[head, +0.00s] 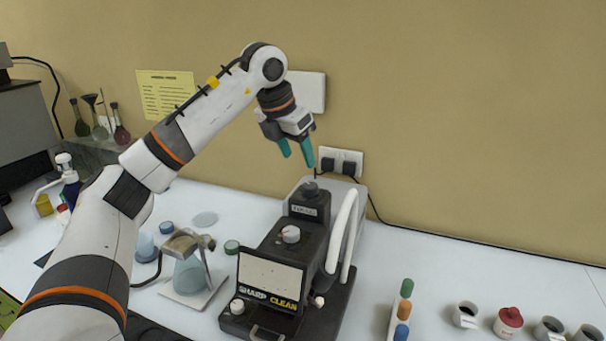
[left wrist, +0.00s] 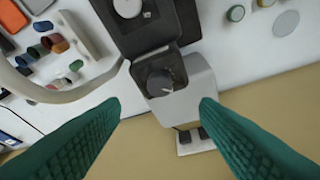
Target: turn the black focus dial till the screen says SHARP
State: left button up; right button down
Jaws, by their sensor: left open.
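The black focus dial (head: 310,188) sits on top of the dark analysis machine (head: 262,240), at its back, above a small label. In the left wrist view the dial (left wrist: 160,82) shows round and dark with a light pointer mark. The machine's pale screen (head: 271,276) faces front, and the words SHARP, in pale letters, and CLEAN, in yellow, show along its lower edge. My left gripper (head: 298,160) is open and empty above the dial, its teal fingers apart from it and pointing down. My right gripper is not in view.
A white-topped dial (head: 291,234) stands in front of the focus dial. White curved tubes (head: 341,232) rise on the machine's right. A flask on a stand (head: 189,275) is to the left. A wall socket (head: 341,161) is behind. Colored vials (head: 404,311) and cups (head: 466,315) lie right.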

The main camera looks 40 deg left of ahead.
pick_arm(q)
jog(key=v, duration=0.2)
jog(key=shift+s+r, duration=0.1)
jog(key=shift+r, duration=0.2)
dwell(0.3)
